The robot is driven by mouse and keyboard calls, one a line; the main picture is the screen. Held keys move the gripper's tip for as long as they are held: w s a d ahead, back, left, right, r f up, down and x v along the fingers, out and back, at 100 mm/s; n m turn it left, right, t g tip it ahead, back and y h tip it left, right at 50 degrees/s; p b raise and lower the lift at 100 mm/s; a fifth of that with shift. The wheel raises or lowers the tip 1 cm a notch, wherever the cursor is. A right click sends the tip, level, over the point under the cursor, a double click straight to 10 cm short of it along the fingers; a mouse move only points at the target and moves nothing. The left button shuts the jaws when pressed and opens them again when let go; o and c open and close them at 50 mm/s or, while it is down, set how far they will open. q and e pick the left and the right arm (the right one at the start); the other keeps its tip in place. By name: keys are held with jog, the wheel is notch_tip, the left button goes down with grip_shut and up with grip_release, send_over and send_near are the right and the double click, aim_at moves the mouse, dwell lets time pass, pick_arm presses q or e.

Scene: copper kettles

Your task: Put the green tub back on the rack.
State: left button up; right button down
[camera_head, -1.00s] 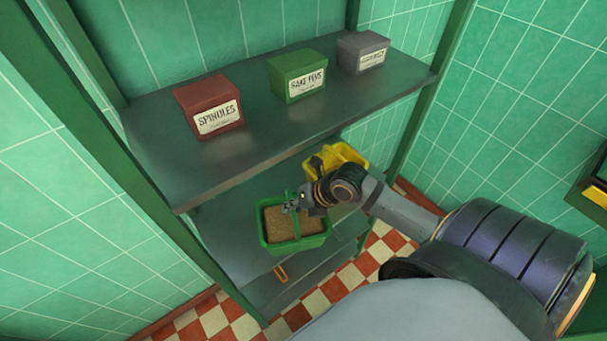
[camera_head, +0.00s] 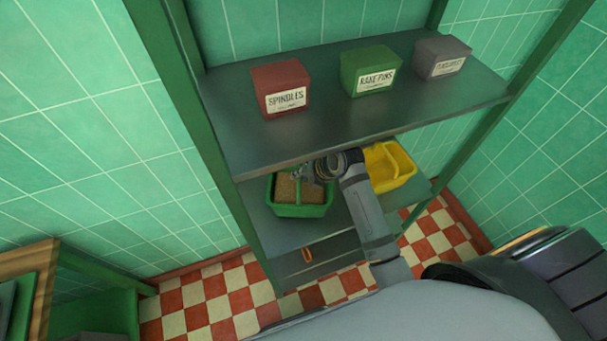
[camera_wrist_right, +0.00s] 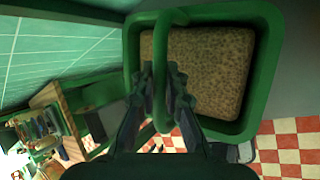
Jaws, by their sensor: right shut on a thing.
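The green tub (camera_head: 300,211), full of brown grainy stuff, is over the rack's middle shelf (camera_head: 284,234), partly under the front edge of the upper shelf. I cannot tell whether its base touches the shelf. My right gripper (camera_head: 308,172) is shut on the tub's handle. The right wrist view shows the handle (camera_wrist_right: 160,118) between the fingers of my right gripper (camera_wrist_right: 160,76), with the tub (camera_wrist_right: 270,60) beyond, its brown contents (camera_wrist_right: 208,75) level inside. My left gripper is in neither current view.
A yellow tub (camera_head: 398,178) stands on the middle shelf to the right, beside my right arm. The upper shelf (camera_head: 330,118) holds a red box (camera_head: 281,78), a green box (camera_head: 368,66) and a grey box (camera_head: 443,57). An orange ring-like thing (camera_head: 307,254) shows lower down. Green rack posts (camera_head: 222,170) flank the shelves.

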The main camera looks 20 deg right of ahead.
jog(key=shift+f+p, duration=0.45)
jog(key=shift+f, duration=0.85)
jog(key=c, duration=1.4)
grip_release()
jog(key=shift+s+f, duration=0.15)
jog(key=b+v, duration=0.2)
jog(key=v, duration=0.5)
jog(key=shift+r, duration=0.25)
